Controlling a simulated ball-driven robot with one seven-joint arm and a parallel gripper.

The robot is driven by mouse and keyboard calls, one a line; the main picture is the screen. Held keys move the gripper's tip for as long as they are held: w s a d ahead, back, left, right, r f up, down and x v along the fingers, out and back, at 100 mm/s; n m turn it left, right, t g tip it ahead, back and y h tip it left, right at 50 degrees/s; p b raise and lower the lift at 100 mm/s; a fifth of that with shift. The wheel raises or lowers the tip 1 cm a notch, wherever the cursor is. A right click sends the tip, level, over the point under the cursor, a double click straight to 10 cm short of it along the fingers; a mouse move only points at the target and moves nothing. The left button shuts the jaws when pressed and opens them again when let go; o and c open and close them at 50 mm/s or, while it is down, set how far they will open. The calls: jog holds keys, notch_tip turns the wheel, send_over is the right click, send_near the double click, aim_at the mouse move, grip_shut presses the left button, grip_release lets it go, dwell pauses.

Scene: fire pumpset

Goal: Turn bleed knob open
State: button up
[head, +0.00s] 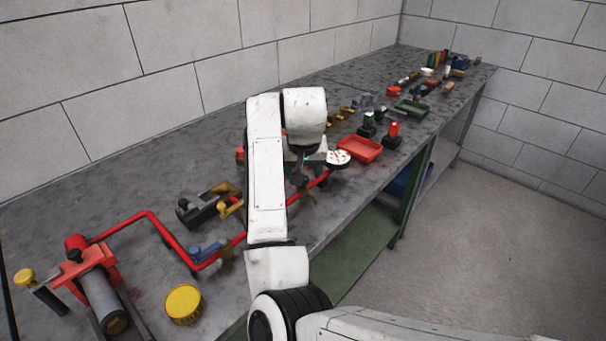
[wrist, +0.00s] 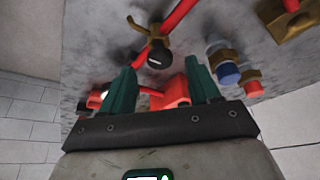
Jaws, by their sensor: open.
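In the wrist view my gripper (wrist: 162,70) is open, with its two green fingers spread apart and nothing held. A small dark round knob (wrist: 158,58) on a brass fitting (wrist: 150,33) on the red pipe (wrist: 181,16) lies just beyond the gap between the fingertips, apart from them. I cannot tell for sure that this is the bleed knob. A red block (wrist: 170,94) shows between the fingers. In the head view my gripper (head: 303,165) points down over the red pipe (head: 150,222) and is mostly hidden by my arm.
A white dial gauge (head: 338,157) stands right of my gripper, near a red tray (head: 360,149). A blue-ended brass fitting (wrist: 228,73) is right of the fingers in the wrist view. A yellow round cap (head: 183,304) and a red-clamped grey cylinder (head: 104,298) are at the near left.

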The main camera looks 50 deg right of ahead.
jog(key=shift+x, duration=1.3)
jog(key=shift+c, duration=0.2)
jog(key=c, duration=1)
